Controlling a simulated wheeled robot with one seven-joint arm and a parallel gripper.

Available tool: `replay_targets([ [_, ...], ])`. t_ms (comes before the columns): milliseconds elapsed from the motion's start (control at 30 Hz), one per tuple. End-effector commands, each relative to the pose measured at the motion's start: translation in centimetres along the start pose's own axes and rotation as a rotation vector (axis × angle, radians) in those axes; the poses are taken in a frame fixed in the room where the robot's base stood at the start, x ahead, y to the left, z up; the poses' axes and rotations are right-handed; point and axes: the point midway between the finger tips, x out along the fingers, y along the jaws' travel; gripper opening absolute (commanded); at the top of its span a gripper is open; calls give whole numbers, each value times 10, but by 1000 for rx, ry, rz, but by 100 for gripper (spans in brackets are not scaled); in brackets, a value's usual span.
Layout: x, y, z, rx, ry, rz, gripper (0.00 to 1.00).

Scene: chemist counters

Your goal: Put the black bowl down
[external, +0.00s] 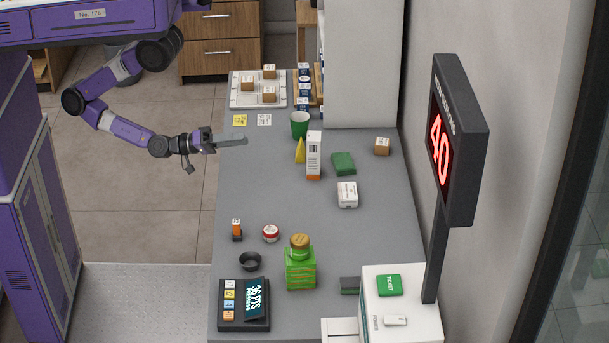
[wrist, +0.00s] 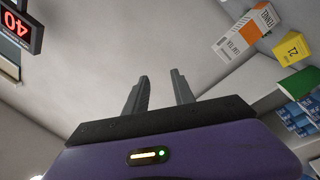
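The small black bowl (external: 250,261) sits upright on the grey counter (external: 285,215), near its front left edge, just behind a dark keypad device. My gripper (external: 238,139) is above the counter's left edge, well behind the bowl and apart from it. In the wrist view my gripper (wrist: 160,77) has its two fingers spread with nothing between them. The bowl does not show in the wrist view.
A green jar (external: 300,270), a red-lidded tub (external: 271,233) and an orange-and-black item (external: 237,230) stand near the bowl. The counter's middle left is clear.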

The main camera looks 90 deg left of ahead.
Motion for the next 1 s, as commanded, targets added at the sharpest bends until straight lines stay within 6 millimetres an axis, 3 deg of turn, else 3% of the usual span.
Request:
replay_targets([
  [100,-28,-28,-13,406,-112,-111,31],
  [200,-49,-48,-19,653,-216,-190,31],
  [333,-68,-64,-25,839,-312,-255,31],
  [1000,-74,-69,-26,893,-345,-272,31],
])
